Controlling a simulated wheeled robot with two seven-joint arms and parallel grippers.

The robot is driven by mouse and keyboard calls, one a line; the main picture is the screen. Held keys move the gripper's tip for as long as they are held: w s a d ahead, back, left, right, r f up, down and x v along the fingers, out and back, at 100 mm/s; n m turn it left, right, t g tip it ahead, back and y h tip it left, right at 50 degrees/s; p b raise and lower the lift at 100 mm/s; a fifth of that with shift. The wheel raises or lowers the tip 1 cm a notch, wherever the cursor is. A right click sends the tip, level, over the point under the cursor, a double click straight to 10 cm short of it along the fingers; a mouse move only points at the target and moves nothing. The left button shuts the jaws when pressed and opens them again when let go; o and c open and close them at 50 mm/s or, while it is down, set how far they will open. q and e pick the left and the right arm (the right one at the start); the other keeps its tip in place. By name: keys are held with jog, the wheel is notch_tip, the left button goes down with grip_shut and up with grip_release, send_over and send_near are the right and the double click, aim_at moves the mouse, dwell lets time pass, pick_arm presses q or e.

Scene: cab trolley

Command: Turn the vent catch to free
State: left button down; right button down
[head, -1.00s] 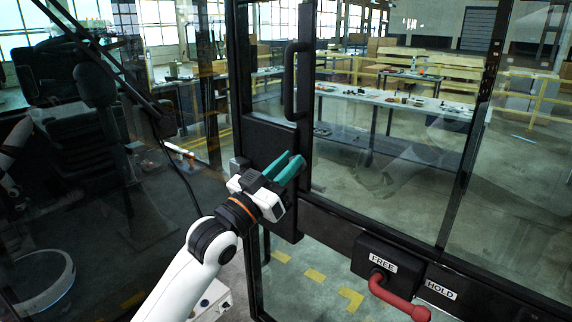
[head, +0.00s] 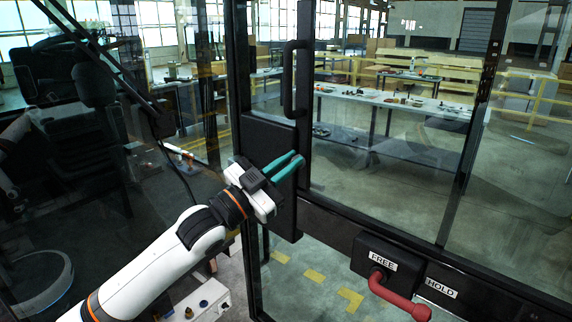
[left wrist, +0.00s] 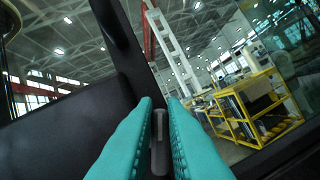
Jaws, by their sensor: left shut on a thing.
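The vent catch is a red handle (head: 400,299) at the lower right of the head view. It comes out of a black box (head: 390,258) on the door's crossbar, below a FREE label (head: 383,262) and a HOLD label (head: 441,288). Its arm slants down to the right, its end lying below HOLD. My left gripper (head: 297,160) is well up and left of it, at the black lock panel (head: 270,145) on the door frame. Its teal fingers are shut on a small grey piece (left wrist: 158,135), seen between them in the left wrist view. My right gripper is not in view.
A black upright pull handle (head: 290,78) stands above my left gripper. Large glass panes surround the frame. A workbench (head: 385,101) and yellow rails lie beyond the glass. A white box with knobs (head: 203,303) sits low near my left arm.

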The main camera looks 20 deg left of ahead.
pick_arm(q)
jog(key=m+g+p, duration=0.1)
jog(key=m+p, duration=0.1)
jog(key=m, duration=0.1)
jog(key=m+g+h+p, duration=0.1)
jog(key=m+p, duration=0.1)
jog(key=m, duration=0.2)
jog(key=m+g+p, duration=0.2)
jog(key=m, duration=0.1)
jog(key=shift+s+d+m+h+p, duration=0.1)
jog(key=shift+d+m+h+p, duration=0.1)
jog(key=shift+m+h+p, duration=0.1)
jog(key=shift+f+m+g, duration=0.2)
jog(key=shift+m+g, duration=0.3)
jog(key=shift+m, duration=0.3)
jog(key=shift+d+f+m+g+y+p, duration=0.15)
jog(key=shift+m+g+y, duration=0.1)
jog(key=shift+m, duration=0.5)
jog(key=shift+a+f+m+g+y+p, duration=0.15)
jog(key=shift+m+y, duration=0.1)
jog(key=shift+m, duration=0.5)
jog(key=shift+d+f, duration=0.1)
jog(key=c, duration=1.5)
grip_release()
jog(key=shift+s, duration=0.1)
